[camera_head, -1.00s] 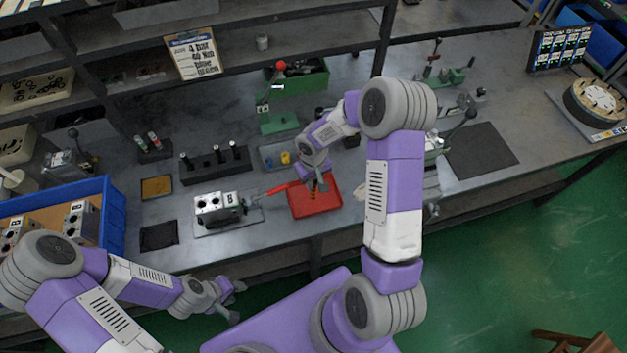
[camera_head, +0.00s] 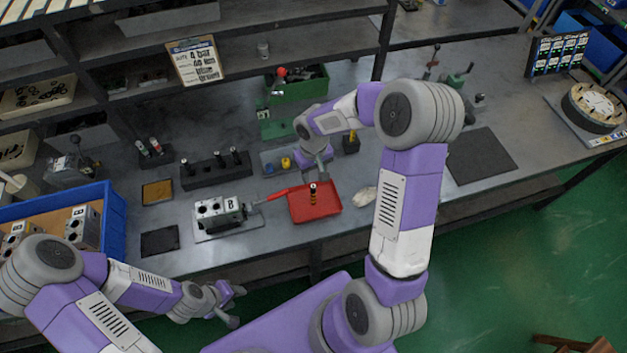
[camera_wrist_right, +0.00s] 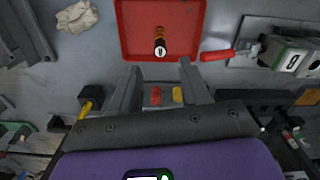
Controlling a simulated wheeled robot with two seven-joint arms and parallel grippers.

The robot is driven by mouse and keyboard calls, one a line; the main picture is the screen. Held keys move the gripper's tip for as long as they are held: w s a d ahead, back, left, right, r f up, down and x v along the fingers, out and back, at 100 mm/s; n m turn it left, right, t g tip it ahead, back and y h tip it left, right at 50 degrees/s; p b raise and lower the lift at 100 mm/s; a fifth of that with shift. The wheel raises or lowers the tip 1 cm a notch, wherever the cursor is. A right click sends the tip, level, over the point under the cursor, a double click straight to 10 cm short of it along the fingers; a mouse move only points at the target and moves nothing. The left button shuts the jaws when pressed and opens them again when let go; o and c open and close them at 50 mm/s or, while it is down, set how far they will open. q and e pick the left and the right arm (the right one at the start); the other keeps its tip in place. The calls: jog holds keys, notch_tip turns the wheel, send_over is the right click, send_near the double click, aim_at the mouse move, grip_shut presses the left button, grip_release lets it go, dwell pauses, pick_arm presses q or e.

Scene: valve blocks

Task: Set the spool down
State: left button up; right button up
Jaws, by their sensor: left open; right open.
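The spool (camera_head: 312,195), dark with orange-brown bands and a pale top, stands in the red tray (camera_head: 330,208). In the right wrist view the spool (camera_wrist_right: 160,40) shows inside the tray (camera_wrist_right: 130,25), just beyond the fingertips. My right gripper (camera_head: 318,170) is at the tray's far edge, apart from the spool. Its two fingers (camera_wrist_right: 160,68) are spread with nothing between them. My left gripper (camera_head: 236,304) is open and empty, in front of the bench edge at the lower left.
Behind are a black rack (camera_head: 215,168) of spools and a small bin with red and yellow parts (camera_wrist_right: 165,97). A crumpled cloth (camera_head: 364,196) lies right of the tray.

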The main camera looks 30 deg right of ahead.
jog(key=s+a+f+y, duration=0.1)
jog(key=s+a+f, duration=0.1)
jog(key=a+f, duration=0.1)
jog(key=s+a+f+y, duration=0.1)
jog(key=s+a+f, duration=0.1)
jog(key=a+f, duration=0.2)
jog(key=s+a+f+y, duration=0.1)
jog(key=s+a+f, duration=0.1)
jog(key=a, duration=0.3)
jog(key=shift+s+f+y, duration=0.4)
jog(key=shift+f, duration=0.25)
jog(key=s+a+f+m, duration=0.2)
jog(key=s+a+f, duration=0.2)
jog(key=s, duration=0.5)
notch_tip(320, 180, down, 3)
jog(key=shift+r+t, duration=0.2)
jog(key=shift+t, duration=0.1)
notch_tip(320, 180, down, 7)
jog(key=b, duration=0.7)
